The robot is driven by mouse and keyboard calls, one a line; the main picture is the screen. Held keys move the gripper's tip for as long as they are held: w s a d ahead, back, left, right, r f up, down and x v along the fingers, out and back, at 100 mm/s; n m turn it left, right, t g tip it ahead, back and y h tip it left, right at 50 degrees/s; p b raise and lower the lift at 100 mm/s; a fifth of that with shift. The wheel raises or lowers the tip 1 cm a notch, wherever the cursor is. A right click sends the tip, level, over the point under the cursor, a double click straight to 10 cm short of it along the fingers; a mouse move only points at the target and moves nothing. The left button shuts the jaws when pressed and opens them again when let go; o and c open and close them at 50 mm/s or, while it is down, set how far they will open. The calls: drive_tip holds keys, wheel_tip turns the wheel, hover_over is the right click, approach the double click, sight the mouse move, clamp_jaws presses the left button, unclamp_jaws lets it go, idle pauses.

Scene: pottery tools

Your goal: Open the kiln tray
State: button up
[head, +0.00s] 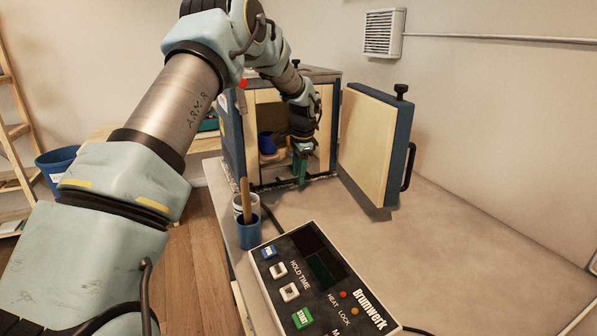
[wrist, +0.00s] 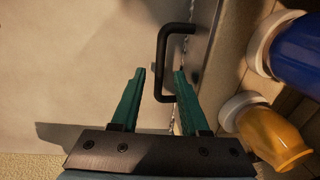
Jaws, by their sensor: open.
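The kiln (head: 231,138) stands at the back of the worktop with its door (head: 372,145) swung open to the right. In the wrist view, the kiln tray's front (wrist: 209,62) carries a black U-shaped handle (wrist: 162,55). My gripper (wrist: 160,70) is open, with its green fingers on either side of the handle bar; I cannot tell whether they touch it. In the head view, my gripper (head: 301,172) points down at the kiln's mouth and hides the handle.
The open door, with its black handle (head: 408,166), stands close to the right of my arm. A control box (head: 320,285) and a blue cup (head: 248,232) holding a wooden-handled tool are on the worktop in front. The worktop (head: 455,250) to the right is clear.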

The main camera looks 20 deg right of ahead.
drive_tip(key=shift+f, duration=0.1)
clamp_jaws()
idle(0.3)
idle(1.1)
